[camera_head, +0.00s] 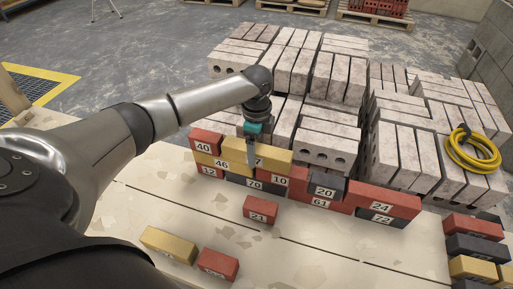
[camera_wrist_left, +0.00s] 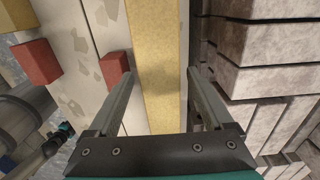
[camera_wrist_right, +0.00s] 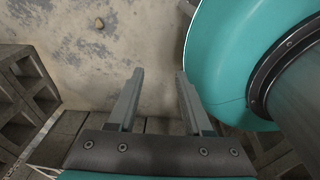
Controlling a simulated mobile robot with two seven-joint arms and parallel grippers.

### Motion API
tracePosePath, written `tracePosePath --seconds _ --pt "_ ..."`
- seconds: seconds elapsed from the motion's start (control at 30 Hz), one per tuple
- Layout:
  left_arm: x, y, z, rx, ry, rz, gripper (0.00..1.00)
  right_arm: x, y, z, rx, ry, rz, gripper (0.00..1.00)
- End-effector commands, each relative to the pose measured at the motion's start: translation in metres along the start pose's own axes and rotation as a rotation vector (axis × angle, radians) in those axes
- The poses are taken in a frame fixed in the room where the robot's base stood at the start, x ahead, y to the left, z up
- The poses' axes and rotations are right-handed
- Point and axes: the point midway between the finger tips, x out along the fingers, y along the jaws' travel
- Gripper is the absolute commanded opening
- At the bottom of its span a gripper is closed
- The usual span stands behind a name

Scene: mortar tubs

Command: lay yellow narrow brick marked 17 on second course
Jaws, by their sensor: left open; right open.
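The yellow brick (camera_head: 272,157), its number partly covered so that only a 7 shows, lies on the upper course of the brick wall, right of yellow brick 46 (camera_head: 221,163). My left gripper (camera_head: 252,168) is over this yellow brick, one finger in front of its face. In the left wrist view the open fingers (camera_wrist_left: 160,76) stand either side of a long yellow strip (camera_wrist_left: 158,40). I cannot tell whether they touch it. My right gripper (camera_wrist_right: 160,75) is open and empty, seen only in its own wrist view.
Red brick 40 (camera_head: 206,141) and red brick 24 (camera_head: 382,200) stand at the wall's ends. Red brick 21 (camera_head: 260,209), a yellow brick (camera_head: 168,245) and another red brick (camera_head: 217,264) lie in front. Grey block stacks (camera_head: 325,150) stand close behind. A yellow hose (camera_head: 472,150) lies right.

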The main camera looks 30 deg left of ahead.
Motion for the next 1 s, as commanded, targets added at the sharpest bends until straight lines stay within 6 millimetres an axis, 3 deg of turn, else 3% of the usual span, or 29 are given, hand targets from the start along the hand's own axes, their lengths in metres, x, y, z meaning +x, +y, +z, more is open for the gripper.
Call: tracePosePath --seconds 0.23,0.47,0.7,1.0 --pt "-0.01 -0.001 0.0 0.0 0.001 -0.002 0.85 -0.003 0.0 0.0 -0.001 -0.001 0.0 0.5" --pt "-0.057 -0.001 0.0 0.001 0.002 -0.004 0.85 -0.019 -0.002 0.003 -0.005 -0.012 -0.004 0.5" --pt "-0.104 -0.001 0.0 -0.001 0.001 -0.003 0.85 -0.033 -0.021 0.021 -0.008 -0.047 -0.03 0.5" --pt "-0.123 0.0 0.0 -0.001 0.001 0.001 0.85 -0.037 -0.033 0.024 -0.007 -0.052 -0.046 0.5"
